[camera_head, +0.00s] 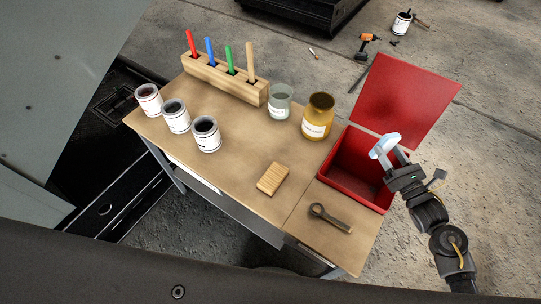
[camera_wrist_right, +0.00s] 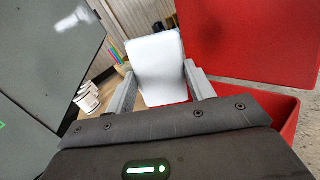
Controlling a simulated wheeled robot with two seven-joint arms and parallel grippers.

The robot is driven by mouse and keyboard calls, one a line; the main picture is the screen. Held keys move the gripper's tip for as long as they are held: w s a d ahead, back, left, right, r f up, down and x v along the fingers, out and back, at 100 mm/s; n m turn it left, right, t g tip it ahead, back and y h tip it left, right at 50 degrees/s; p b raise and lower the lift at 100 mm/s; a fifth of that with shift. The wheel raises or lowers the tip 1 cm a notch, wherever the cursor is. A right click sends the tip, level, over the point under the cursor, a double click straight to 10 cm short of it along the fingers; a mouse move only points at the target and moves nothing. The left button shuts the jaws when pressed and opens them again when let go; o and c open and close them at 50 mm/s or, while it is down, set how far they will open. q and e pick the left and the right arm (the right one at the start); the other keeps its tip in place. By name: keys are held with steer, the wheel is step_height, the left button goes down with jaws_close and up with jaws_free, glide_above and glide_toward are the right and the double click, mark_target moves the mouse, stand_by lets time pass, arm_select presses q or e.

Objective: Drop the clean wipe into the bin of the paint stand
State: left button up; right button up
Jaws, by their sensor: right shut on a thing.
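The clean wipe (camera_head: 383,146) is a small white, slightly bluish piece held between the fingertips of my right gripper (camera_head: 388,152). My right gripper is shut on it, above the right part of the red bin (camera_head: 340,160). In the right wrist view the wipe (camera_wrist_right: 159,68) stands as a white pad between the two grey fingers. The bin (camera_wrist_right: 285,118) is below the gripper there. The bin's red lid (camera_head: 407,100) stands open at its far side. The part of the bin under the gripper is hidden. My left gripper is not in view.
The paint stand's wooden top (camera_head: 235,165) holds several paint cans (camera_head: 207,134), a brush rack (camera_head: 225,78), a glass jar (camera_head: 280,101), an amber jar (camera_head: 318,116), a wooden block (camera_head: 272,179) and a dark wrench-like tool (camera_head: 329,217). A drill (camera_head: 367,43) lies on the floor.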

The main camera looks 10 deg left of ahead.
steer(key=shift+f, duration=0.1)
steer(key=o, duration=1)
steer(key=shift+o, duration=0.2)
steer(key=b+v, duration=0.2)
steer(key=v, duration=0.8)
steer(key=shift+s+d+b, duration=0.2)
steer(key=shift+s+b, duration=0.15)
steer(key=shift+b, duration=0.05)
